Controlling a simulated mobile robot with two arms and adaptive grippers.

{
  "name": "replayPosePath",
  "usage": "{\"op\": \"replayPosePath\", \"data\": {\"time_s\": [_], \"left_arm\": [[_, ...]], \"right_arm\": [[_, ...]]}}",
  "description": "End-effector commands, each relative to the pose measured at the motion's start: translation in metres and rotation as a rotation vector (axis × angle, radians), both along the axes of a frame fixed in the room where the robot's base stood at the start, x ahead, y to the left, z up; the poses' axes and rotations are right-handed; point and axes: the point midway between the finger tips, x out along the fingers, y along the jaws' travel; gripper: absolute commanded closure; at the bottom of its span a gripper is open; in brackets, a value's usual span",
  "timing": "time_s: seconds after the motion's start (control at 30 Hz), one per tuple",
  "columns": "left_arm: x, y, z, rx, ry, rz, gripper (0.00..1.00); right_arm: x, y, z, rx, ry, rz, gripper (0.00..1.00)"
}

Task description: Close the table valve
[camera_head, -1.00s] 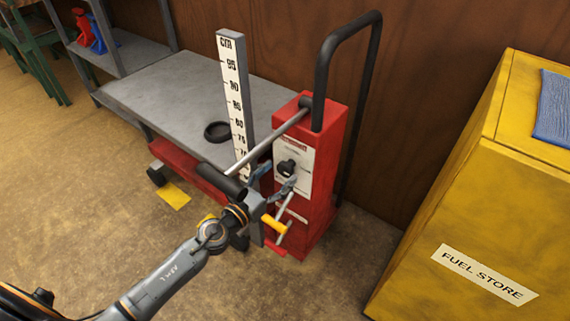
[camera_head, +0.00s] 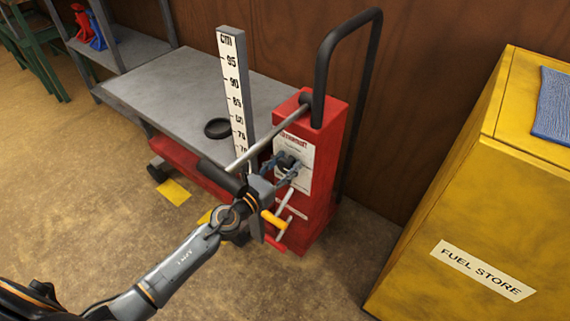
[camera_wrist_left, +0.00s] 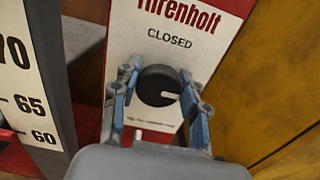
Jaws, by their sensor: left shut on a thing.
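The valve is a round black knob (camera_wrist_left: 155,84) on the white label plate (camera_wrist_left: 182,40) of the red lift column (camera_head: 318,185). The word CLOSED stands on the plate above the knob. A pale pointer mark on the knob faces right in the left wrist view, not up at that word. My left gripper (camera_head: 287,165) has its blue-grey fingers on both sides of the knob and is shut on it. In the left wrist view the gripper (camera_wrist_left: 158,95) hides little of the knob's face. My right gripper is not in view.
The grey lift table (camera_head: 195,92) carries a black ring (camera_head: 217,128). A centimetre scale (camera_head: 235,95), a long handle bar (camera_head: 265,138) and a yellow-gripped crank (camera_head: 273,219) stand close to my arm. A yellow fuel store cabinet (camera_head: 470,215) is at right. Floor is free in front.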

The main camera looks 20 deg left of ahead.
Motion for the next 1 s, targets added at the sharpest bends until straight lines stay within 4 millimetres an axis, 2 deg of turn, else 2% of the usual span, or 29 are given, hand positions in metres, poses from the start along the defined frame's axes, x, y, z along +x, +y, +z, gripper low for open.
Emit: {"op": "replayPosePath", "data": {"time_s": [0.37, 0.67, 1.0], "left_arm": [[0.000, 0.001, 0.000, -0.118, 0.042, 0.001, 0.88], [0.001, 0.002, 0.000, -0.362, 0.130, 0.000, 0.88], [0.001, 0.003, 0.000, -0.667, 0.242, 0.001, 0.88]], "right_arm": [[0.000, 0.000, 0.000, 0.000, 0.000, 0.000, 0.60], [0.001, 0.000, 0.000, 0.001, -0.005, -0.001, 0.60], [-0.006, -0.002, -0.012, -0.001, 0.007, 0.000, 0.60]]}}
